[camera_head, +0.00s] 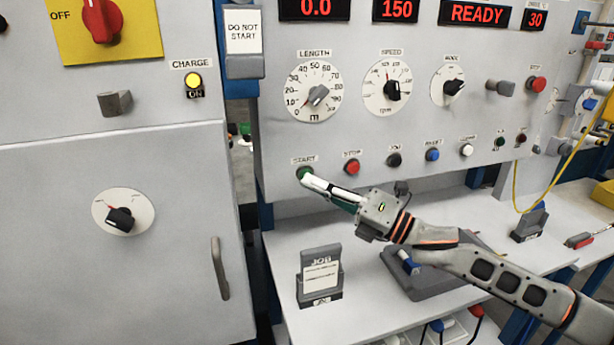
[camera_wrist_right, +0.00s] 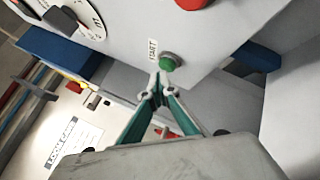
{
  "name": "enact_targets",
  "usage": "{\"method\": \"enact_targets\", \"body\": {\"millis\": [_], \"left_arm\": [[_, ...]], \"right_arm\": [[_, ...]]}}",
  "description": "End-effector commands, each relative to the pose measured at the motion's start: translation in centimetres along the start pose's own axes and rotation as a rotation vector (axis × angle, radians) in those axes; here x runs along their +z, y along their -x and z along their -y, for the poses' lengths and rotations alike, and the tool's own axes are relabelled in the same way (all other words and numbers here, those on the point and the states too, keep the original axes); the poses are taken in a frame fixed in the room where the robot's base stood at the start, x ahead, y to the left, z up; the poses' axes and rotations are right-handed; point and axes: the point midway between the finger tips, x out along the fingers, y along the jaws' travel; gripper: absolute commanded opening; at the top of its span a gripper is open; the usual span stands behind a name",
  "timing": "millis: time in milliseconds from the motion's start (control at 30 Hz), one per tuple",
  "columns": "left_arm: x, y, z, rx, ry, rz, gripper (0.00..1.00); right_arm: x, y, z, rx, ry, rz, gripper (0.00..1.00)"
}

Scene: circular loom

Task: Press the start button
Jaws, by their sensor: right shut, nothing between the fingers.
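The green start button (camera_head: 304,172) is at the left end of the lower button row on the grey panel, under the label START. It also shows in the right wrist view (camera_wrist_right: 168,62), just beyond the fingertips. My right gripper (camera_head: 306,179) is shut and empty, with its tips at the button's lower edge in the head view. In the right wrist view the tips (camera_wrist_right: 158,88) appear slightly short of the button; I cannot tell whether they touch it. My left gripper is not in view.
A red stop button (camera_head: 352,166) sits right of start, with more buttons beyond. A DO NOT START sign (camera_head: 243,32) hangs on the panel's left. The display reads READY (camera_head: 477,13). A job card holder (camera_head: 320,273) stands on the shelf below.

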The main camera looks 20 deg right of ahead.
Motion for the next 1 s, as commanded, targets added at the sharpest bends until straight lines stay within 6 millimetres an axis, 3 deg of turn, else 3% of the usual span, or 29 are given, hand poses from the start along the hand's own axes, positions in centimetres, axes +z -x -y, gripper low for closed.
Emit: {"method": "enact_targets", "body": {"millis": [1000], "left_arm": [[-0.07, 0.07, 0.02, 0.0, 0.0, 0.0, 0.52]], "right_arm": [[0.52, -0.67, 0.45, 0.0, 0.001, 0.001, 0.0]]}}
